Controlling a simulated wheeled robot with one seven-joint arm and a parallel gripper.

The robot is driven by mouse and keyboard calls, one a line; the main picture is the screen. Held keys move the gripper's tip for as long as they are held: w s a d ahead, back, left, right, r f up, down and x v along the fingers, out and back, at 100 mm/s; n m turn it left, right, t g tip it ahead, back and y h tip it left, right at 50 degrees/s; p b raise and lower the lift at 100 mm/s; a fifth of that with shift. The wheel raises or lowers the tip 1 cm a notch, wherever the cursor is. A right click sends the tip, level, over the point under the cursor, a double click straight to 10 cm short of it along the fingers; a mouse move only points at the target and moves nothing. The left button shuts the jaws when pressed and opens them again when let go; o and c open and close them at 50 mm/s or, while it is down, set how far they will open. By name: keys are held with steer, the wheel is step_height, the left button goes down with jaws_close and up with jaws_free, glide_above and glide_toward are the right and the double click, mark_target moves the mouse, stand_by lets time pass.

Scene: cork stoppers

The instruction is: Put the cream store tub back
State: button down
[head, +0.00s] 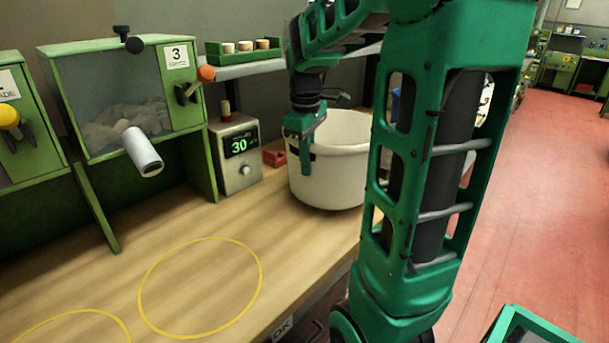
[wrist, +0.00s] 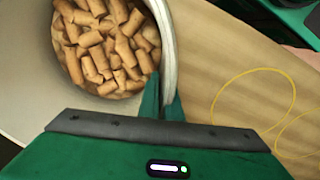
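The cream store tub (head: 335,185) is at the back right of the wooden bench, upright, its right side partly hidden behind my arm. My gripper (head: 305,165) is at the tub's near left rim, pointing down. In the wrist view my gripper's fingers (wrist: 164,100) sit close on both sides of the rim, one inside and one outside, and look shut on the wall. I cannot tell whether the tub's base touches the bench.
Two yellow rings (head: 200,287) mark the clear front of the bench (head: 120,265). A green hopper (head: 125,95) with a white spout (head: 142,150), a counter box reading 30 (head: 237,155) and a small red block (head: 275,157) stand left of the tub. A green rack (head: 243,50) holds several corks.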

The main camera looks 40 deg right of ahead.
mark_target(307, 178)
steer(key=shift+f, duration=1.75)
steer(key=c, duration=2)
jaws_free()
steer(key=r, duration=1.2)
steer(key=shift+s+a+r, duration=0.1)
steer(key=shift+a, duration=0.3)
